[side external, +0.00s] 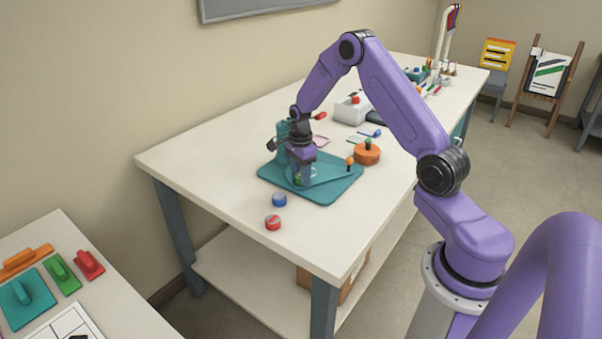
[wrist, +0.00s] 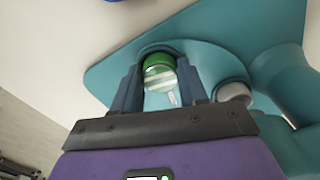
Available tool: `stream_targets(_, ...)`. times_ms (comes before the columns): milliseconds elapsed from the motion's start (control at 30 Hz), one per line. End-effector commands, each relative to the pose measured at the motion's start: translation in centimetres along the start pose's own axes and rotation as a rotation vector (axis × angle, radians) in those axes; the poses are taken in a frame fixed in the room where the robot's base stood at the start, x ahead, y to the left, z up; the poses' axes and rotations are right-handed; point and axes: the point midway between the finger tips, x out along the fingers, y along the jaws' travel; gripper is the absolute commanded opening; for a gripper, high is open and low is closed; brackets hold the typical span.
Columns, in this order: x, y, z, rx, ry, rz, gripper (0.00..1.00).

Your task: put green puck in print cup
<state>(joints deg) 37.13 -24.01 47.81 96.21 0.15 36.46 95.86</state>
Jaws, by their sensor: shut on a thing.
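The green puck (wrist: 160,60) is between the fingers of my gripper (wrist: 159,75) in the wrist view, with a green rim and a pale face that has a light stripe. My gripper (side external: 302,178) is shut on it, low over the teal press base (side external: 333,190) in the side view. There the puck is mostly hidden by the fingers. A pale round rim (wrist: 233,91) beside the right finger may be the print cup. I cannot tell whether the puck touches the surface beneath it.
The teal press post (side external: 282,142) stands close behind my gripper. A lever with an orange knob (side external: 350,161) and an orange round pot (side external: 367,153) are to the right. A blue puck (side external: 279,200) and a red puck (side external: 273,222) lie in front on the white table.

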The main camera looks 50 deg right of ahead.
Motion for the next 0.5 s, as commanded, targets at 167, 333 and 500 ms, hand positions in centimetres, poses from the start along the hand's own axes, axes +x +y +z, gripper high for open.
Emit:
stream_targets(167,0.87,0.28,0.0,-0.003,0.001,0.009,0.13)
stream_targets(333,1.27,0.35,0.03,-0.005,0.001,0.01,0.13)
stream_targets(500,1.28,0.42,0.06,-0.006,0.001,0.012,0.68)
